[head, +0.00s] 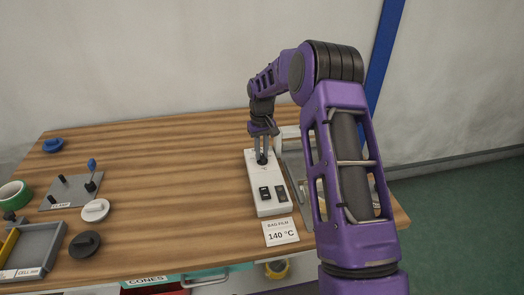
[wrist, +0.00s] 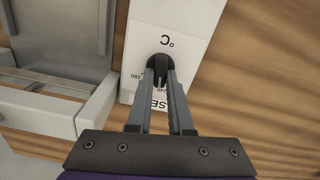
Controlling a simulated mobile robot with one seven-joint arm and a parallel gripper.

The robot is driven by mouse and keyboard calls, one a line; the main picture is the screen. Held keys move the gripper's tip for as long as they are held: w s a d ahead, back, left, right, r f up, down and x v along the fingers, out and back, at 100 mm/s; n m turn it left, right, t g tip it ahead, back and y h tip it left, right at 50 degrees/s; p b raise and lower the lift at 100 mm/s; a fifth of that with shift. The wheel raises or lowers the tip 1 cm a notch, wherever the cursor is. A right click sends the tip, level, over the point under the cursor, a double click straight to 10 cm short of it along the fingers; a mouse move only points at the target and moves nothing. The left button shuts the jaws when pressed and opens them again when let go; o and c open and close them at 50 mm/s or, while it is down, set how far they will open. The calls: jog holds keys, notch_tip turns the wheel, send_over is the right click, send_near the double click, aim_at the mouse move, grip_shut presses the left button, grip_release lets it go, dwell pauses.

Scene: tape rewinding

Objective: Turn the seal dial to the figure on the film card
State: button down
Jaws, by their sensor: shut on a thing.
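The seal dial (wrist: 160,68) is a black knob on a white control panel (head: 265,187) with "°C" and small figures printed around it. The film card (head: 281,232) lies at the panel's near end and reads "BAG FILM 140 °C".
Two black switches (head: 265,193) sit on the panel's near half. A grey metal machine (head: 292,160) stands close on the right, partly behind my arm. A plate with pegs (head: 70,191), a grey tray (head: 38,247), green tape (head: 14,195) and round knobs lie at left. The table's middle is clear.

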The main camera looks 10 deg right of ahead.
jog(key=shift+n, duration=0.7)
jog(key=c, duration=0.8)
grip_release()
jog(key=shift+r, duration=0.1)
notch_tip(320, 180, up, 17)
jog(key=shift+r+p, duration=0.15)
jog(key=shift+p, duration=0.7)
